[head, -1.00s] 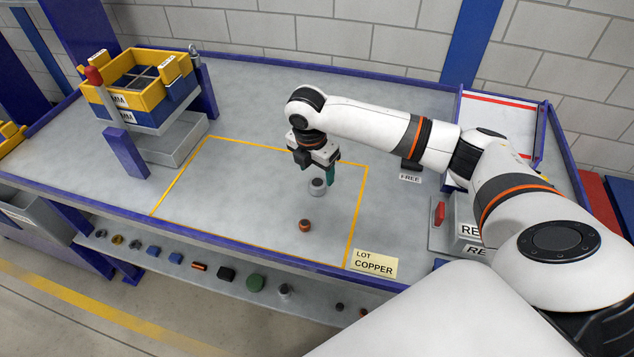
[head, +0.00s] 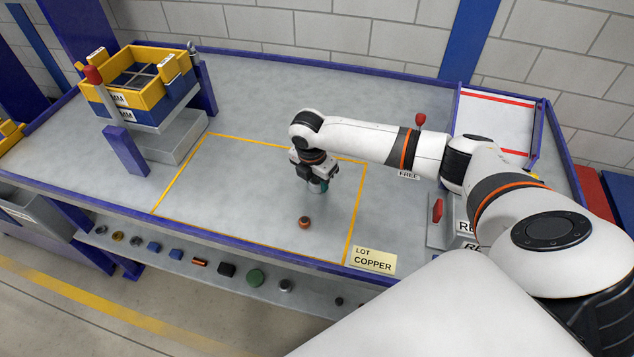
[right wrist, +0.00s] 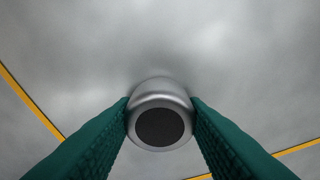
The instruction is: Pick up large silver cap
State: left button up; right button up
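The large silver cap (right wrist: 160,127) is a round metal piece with a dark round face, seen between the fingers in the right wrist view. My right gripper (head: 318,184) is low over the table inside the yellow outline and largely hides the cap in the head view. Its two green fingers stand on either side of the cap, level with its edges in the wrist view. Whether they press on it cannot be told. My left gripper is not in view.
A small copper-coloured piece (head: 304,222) lies in front of the gripper. A yellow and blue divided bin (head: 113,99) stands at the back left. Several small parts sit on the front ledge (head: 310,299). A LOT COPPER label (head: 373,260) is at the front right. The table's left middle is clear.

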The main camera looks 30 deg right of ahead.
aim_at(316, 180)
jog(key=c, duration=0.4)
notch_tip(316, 180, up, 10)
jog(key=b, duration=0.1)
dwell(0.5)
